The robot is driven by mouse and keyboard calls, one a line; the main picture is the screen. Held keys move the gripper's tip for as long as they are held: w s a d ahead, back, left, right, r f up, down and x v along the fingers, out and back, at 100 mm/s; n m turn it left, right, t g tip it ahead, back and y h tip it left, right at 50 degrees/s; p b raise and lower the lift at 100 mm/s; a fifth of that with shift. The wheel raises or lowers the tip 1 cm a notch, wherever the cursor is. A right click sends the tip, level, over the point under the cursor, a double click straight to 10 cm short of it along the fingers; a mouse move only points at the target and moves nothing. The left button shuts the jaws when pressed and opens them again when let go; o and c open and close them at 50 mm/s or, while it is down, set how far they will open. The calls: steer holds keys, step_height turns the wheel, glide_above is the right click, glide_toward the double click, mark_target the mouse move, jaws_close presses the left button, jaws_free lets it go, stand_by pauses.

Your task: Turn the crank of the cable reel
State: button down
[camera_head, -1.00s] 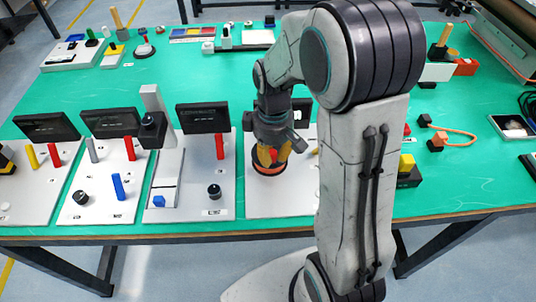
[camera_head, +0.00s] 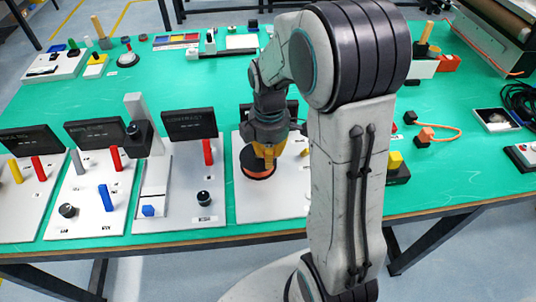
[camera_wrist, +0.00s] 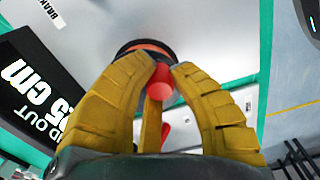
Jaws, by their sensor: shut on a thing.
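The cable reel (camera_head: 257,172) is a black and orange disc on a white board, partly covered by my gripper in the head view. In the wrist view its dark rim and orange winding (camera_wrist: 150,47) show beyond the fingers. The crank has a red knob (camera_wrist: 160,82), which sits between my yellow fingertips. My gripper (camera_head: 265,160) points down over the reel and is shut on the crank knob; it also shows in the wrist view (camera_wrist: 162,72). A second red part (camera_wrist: 165,130) shows lower between the fingers. The crank arm is mostly hidden.
A black display (camera_wrist: 28,90) reading "5 cm" stands beside the reel. Other white boards with levers, knobs and a conveyor (camera_head: 180,185) lie to the left.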

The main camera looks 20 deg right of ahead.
stand_by(0.4)
steer(key=c, duration=1.1)
jaws_free()
step_height(320, 180, up, 12)
